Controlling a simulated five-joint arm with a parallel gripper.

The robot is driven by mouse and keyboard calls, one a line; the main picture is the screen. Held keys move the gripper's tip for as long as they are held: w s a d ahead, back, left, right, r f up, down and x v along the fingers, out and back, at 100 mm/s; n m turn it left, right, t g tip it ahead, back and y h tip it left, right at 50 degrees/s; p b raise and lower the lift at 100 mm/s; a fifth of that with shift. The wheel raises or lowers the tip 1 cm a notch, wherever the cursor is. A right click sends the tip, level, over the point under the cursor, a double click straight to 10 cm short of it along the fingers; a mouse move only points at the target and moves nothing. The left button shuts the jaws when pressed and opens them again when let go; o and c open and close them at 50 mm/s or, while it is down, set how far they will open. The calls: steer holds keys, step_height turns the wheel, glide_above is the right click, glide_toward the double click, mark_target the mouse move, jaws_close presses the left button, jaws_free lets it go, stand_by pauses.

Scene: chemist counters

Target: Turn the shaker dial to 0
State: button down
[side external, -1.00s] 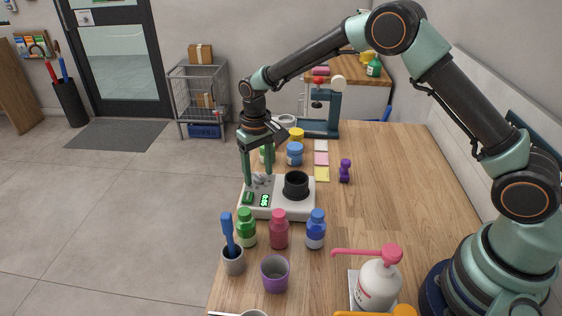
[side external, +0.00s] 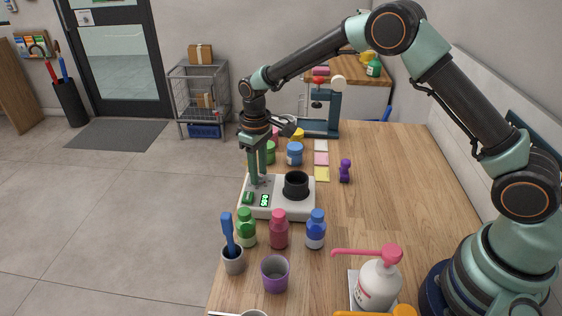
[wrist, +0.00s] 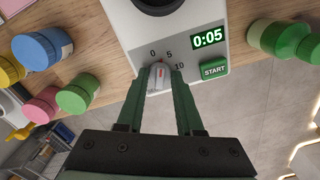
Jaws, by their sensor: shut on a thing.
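The shaker (side external: 290,205) is a pale box on the wooden counter with a black round cup holder (side external: 296,184) on top. In the wrist view its dial (wrist: 158,75) is a grey knob with a red mark, below the printed numbers 0, 5 and 10. The red mark points up near the 5. The green display (wrist: 207,38) reads 0:05, beside a green START button (wrist: 214,70). My gripper (wrist: 162,76) is shut on the dial, one finger on each side. In the side view my gripper (side external: 259,182) stands over the shaker and hides the dial.
Green (side external: 246,228), red (side external: 279,230) and blue (side external: 316,230) bottles stand close in front of the shaker. A cup with a blue tool (side external: 233,260) and a purple cup (side external: 275,274) stand nearer. Several lidded jars (side external: 295,154) stand behind. The counter's right middle is mostly clear.

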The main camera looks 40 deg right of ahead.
steer(key=n, duration=0.4)
steer(key=shift+n, duration=0.3)
stand_by(0.3)
steer(key=c, duration=0.6)
jaws_free()
steer(key=shift+o, duration=0.2)
steer(key=shift+r, duration=0.15)
step_height(320, 180, up, 12)
